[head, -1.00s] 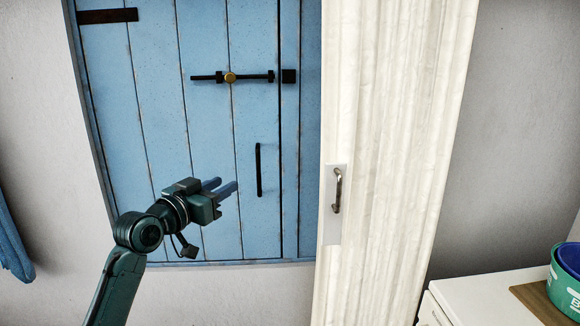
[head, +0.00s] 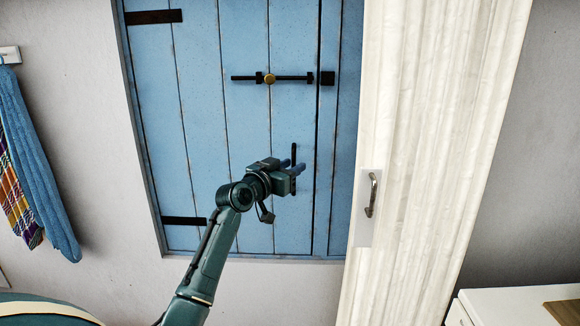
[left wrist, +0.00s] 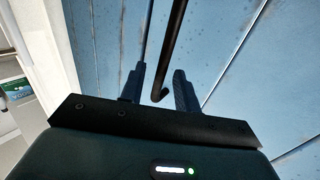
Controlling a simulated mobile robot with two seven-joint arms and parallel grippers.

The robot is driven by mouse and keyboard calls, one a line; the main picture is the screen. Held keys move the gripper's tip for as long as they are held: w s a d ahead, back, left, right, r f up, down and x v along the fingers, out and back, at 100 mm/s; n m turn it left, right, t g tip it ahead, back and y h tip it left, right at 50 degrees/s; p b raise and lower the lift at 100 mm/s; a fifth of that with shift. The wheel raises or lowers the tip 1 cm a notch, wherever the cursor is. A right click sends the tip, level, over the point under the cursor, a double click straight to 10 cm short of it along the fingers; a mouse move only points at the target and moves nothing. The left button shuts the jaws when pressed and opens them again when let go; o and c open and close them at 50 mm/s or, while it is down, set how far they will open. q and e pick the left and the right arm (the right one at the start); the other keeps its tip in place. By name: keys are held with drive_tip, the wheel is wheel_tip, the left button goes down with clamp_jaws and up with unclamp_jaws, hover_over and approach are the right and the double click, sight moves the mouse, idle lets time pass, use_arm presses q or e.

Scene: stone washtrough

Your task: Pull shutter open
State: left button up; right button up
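The blue plank shutter (head: 250,130) is closed in its frame on the wall. Its black bolt (head: 295,78) with a brass knob lies level near the top, its right end just short of the black keeper (head: 327,78). My left gripper (head: 292,167) is open at the handle. In the left wrist view, the handle's lower end (left wrist: 178,45) shows between the two spread fingers, with gaps on both sides. My right gripper is not in view.
A white panel (head: 430,150) with a metal handle (head: 372,194) stands right of the shutter. A blue towel (head: 38,170) and a checked cloth (head: 14,200) hang at left. A white cabinet (head: 510,302) is at lower right.

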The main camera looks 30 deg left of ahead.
use_arm(q)
clamp_jaws()
idle(0.6)
